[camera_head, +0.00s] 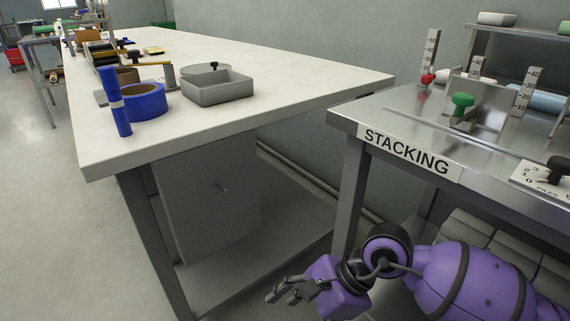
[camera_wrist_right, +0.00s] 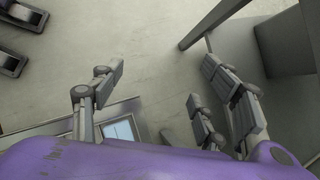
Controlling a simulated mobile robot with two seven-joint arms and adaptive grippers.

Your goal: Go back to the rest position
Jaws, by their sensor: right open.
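My right gripper (camera_head: 284,289) hangs low in the head view, in front of the tables and below their tops, at the end of my purple arm. In the right wrist view my right gripper (camera_wrist_right: 165,90) has its grey fingers spread well apart, with nothing between them but the pale floor (camera_wrist_right: 160,55). It is open and empty. My left gripper is in neither view.
The steel table marked STACKING (camera_head: 345,119) stands right, its edge above my right arm. A white-topped table (camera_head: 290,75) holds a grey tray (camera_head: 219,88), a blue tape roll (camera_head: 145,101) and a blue marker-like tool (camera_head: 114,101). Open floor (camera_head: 60,220) lies left.

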